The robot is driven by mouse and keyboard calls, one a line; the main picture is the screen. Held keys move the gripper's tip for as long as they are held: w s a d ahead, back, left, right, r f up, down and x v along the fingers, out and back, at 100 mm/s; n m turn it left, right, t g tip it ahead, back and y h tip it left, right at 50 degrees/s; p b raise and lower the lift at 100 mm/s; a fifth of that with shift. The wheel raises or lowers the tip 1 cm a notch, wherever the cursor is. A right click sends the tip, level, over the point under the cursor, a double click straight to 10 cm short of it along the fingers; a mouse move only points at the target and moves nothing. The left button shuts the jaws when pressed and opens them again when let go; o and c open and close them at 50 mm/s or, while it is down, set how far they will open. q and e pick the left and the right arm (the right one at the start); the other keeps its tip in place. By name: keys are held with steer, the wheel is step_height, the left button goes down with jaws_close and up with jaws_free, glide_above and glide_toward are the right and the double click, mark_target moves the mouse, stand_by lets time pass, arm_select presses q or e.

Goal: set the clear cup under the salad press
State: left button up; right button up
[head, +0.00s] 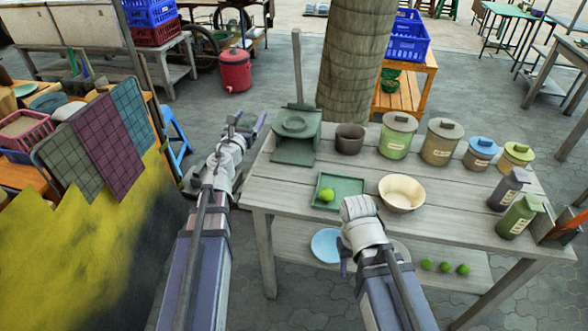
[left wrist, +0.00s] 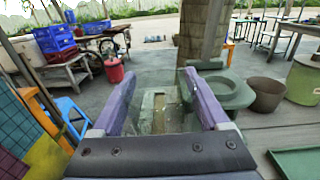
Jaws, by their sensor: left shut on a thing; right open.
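My left gripper (head: 246,122) is beside the left end of the wooden table, left of the salad press. Its purple fingers show in the left wrist view (left wrist: 160,78), shut on the clear cup (left wrist: 155,108), which is see-through and faint. The cup is hard to make out in the head view. The green salad press (head: 295,124), with a round ring and a tall post, stands at the table's back left corner; it also shows right of the fingers in the left wrist view (left wrist: 235,96). My right gripper (head: 345,258) is at the table's front edge, its fingers mostly hidden.
On the table (head: 270,192) are a green tray (head: 348,187) with a lime, a cream bowl (head: 402,194), a dark pot (head: 350,139) and several lidded canisters (head: 397,137). A blue plate (head: 326,246) and limes lie on the lower shelf. A blue stool (head: 178,143) stands left.

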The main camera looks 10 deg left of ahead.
arm_select(q)
steer(key=shift+h, duration=0.3)
steer(key=s+d+f+b, duration=0.1)
steer(key=d+f+b, duration=0.2)
steer(key=f, duration=0.1)
steer(key=s+d+f+b, duration=0.2)
steer(key=d+f+b, duration=0.1)
steer(key=d+f, duration=0.1)
steer(key=s+d+f+b, duration=0.1)
steer(key=d+f+b, duration=0.3)
steer(key=shift+s+f, duration=0.3)
